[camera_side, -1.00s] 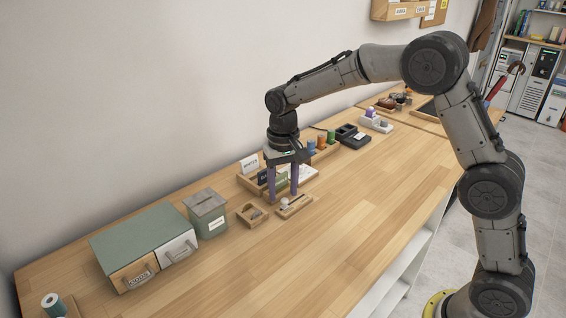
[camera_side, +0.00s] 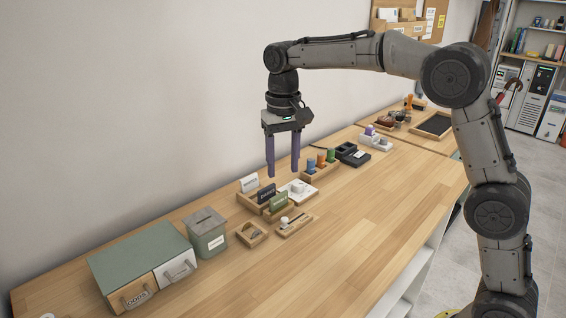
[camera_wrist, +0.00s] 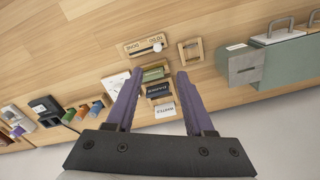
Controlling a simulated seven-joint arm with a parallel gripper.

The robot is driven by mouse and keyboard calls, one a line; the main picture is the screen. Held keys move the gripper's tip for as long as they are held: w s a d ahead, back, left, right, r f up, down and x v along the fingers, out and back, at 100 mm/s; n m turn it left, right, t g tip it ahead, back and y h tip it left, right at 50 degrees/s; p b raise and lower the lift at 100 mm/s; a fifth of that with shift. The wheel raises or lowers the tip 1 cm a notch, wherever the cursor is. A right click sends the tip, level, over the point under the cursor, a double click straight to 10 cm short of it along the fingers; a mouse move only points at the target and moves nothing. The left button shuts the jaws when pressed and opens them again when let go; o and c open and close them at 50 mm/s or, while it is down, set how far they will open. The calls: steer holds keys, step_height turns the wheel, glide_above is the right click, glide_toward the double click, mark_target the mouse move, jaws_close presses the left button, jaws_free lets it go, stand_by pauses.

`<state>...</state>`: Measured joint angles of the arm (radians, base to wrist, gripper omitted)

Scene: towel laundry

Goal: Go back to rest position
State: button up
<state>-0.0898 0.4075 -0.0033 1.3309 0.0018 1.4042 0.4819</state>
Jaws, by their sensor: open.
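My gripper (camera_side: 283,174) is open and empty, with two purple fingers pointing down. It hangs in the air above the wooden card holder and the small tray in the side view. In the wrist view its fingers (camera_wrist: 153,85) are spread apart with nothing held between them. Below it, the card holder (camera_side: 262,207) carries white, dark and green cards. A small wooden slider tray (camera_side: 297,227) with a white knob lies in front of it. No towel shows in the views.
A green drawer box (camera_side: 140,255) and a lidded green box (camera_side: 205,232) stand at the left of the wooden table (camera_side: 350,220). A small wooden tray (camera_side: 251,234) is beside them. Spools (camera_side: 321,163) and a dark device (camera_side: 352,153) stand behind. The table's front is clear.

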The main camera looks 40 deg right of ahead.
steer(key=s+d+r+t, duration=0.2)
steer(key=s+r, duration=0.3)
steer(key=s, duration=0.3)
steer(key=s+d+r+t, duration=0.1)
steer(key=s+r, duration=0.4)
steer(key=s, duration=0.3)
steer(key=s+d+f+n+t, duration=0.1)
steer(key=s+f+n, duration=0.3)
steer(key=s+f, duration=0.7)
steer(key=s+t, duration=0.1)
steer(key=s, duration=0.1)
steer(key=shift+s+f+n+t, duration=0.3)
steer(key=shift+s+f, duration=0.05)
steer(key=shift+s, duration=0.05)
steer(key=shift+d, duration=0.1)
stand_by(0.4)
